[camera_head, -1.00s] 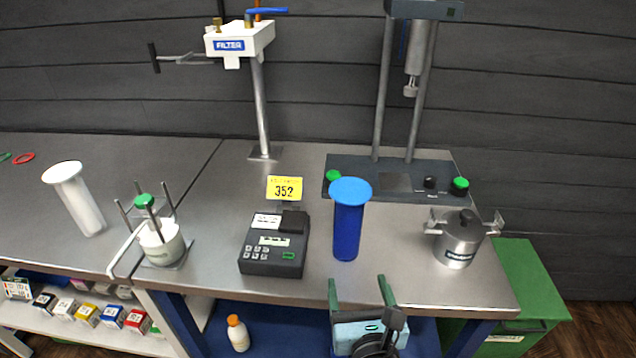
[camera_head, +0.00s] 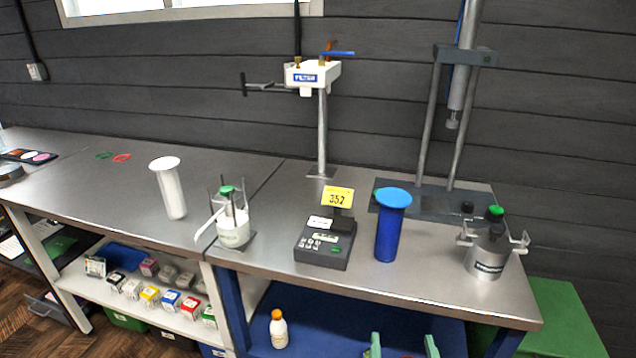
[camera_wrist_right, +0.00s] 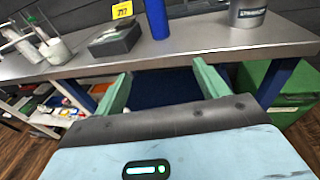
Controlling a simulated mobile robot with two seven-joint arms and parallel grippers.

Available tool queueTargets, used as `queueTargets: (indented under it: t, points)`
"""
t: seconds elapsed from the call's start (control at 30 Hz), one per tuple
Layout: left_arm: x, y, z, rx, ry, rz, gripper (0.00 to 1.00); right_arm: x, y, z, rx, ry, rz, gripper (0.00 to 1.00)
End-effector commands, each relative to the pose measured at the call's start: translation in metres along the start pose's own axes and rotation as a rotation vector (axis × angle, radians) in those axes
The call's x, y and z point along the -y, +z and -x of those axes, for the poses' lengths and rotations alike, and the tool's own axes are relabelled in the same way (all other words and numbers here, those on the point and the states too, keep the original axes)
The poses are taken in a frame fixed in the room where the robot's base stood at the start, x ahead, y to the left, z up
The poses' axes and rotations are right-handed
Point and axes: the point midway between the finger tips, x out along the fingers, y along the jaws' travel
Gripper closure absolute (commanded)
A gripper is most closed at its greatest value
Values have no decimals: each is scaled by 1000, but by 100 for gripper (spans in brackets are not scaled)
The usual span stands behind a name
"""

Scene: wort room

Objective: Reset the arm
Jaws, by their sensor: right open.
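My right gripper (camera_head: 403,346) shows at the bottom edge of the head view, only its two green fingertips in the picture. In the right wrist view its two green fingers (camera_wrist_right: 163,88) stand wide apart with nothing between them. It is in front of the steel bench (camera_head: 330,278), below the level of its top, with the blue lower shelf (camera_wrist_right: 165,92) beyond it. It touches nothing that I can see. My left gripper is in neither view.
On the bench stand a white cylinder (camera_head: 173,190), a white pot (camera_head: 234,232), a black meter (camera_head: 325,245), a blue cylinder (camera_head: 388,232) and a steel pot (camera_head: 486,258). A bottle (camera_head: 278,330) stands on the lower shelf. A green bin (camera_head: 560,315) is at the right.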

Motion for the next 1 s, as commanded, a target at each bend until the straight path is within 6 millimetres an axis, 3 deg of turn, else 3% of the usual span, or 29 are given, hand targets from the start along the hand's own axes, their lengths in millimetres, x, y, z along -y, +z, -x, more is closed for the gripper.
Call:
queueTargets:
  t: [0.3, 0.7, 1.0]
  points:
    - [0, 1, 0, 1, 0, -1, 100, 42, -18, -2, 19, 21, 208, 27]
    - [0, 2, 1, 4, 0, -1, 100, 94, -29, -6, 42, 46, 451, 27]
    - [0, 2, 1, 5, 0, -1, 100, 105, -91, 13, -165, 77, -2, 27]
